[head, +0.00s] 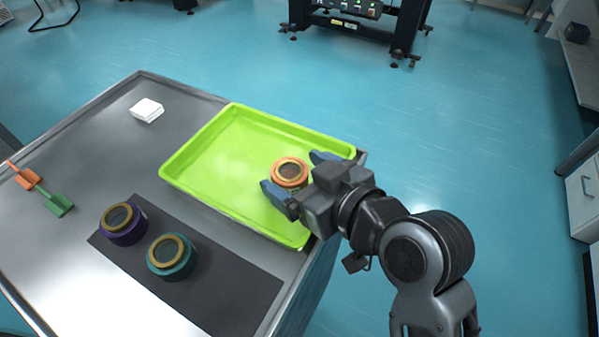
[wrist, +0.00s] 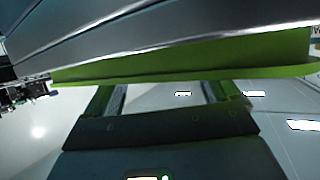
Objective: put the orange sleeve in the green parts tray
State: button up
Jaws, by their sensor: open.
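The green parts tray (head: 205,165) lies on the grey table, at its right side. The orange sleeve (head: 290,165), a short ring with a gold rim and dark centre, is upright inside the right part of the tray. My gripper (head: 291,172) is open, with one blue-grey finger on each side of the sleeve; whether either finger touches it, I cannot tell. In the wrist view the fingers point at a green tray wall (wrist: 180,68), and the sleeve is hidden there.
A purple sleeve (head: 123,224) and a teal sleeve (head: 172,257) stand on a dark mat (head: 225,290). A white block (head: 146,110) and orange and green paddle-shaped pieces (head: 58,205) lie on the table (head: 120,165). The tray's left half is empty.

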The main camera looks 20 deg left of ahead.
jog(key=v, duration=1.2)
jog(key=s+d+f+m+t+h, duration=0.3)
jog(key=s+d+f+m, duration=0.15)
jog(key=d, duration=0.25)
jog(key=s+d+f+m+t+h, duration=0.35)
jog(key=d+f+m, duration=0.2)
jog(key=d, duration=0.25)
jog(key=s+d+r+m+h, duration=0.1)
jog(key=s+d, duration=0.3)
jog(key=s, duration=0.4)
jog(key=s+d+r+m+t+h, duration=0.1)
jog(key=s+d+h, duration=0.3)
jog(key=s, duration=0.4)
jog(key=shift+s+r, duration=0.2)
jog(key=shift+r, duration=0.5)
jog(key=shift+d+t, duration=0.1)
jog(key=shift+t, duration=0.15)
jog(key=shift+r+p, duration=0.3)
jog(key=shift+r, duration=0.25)
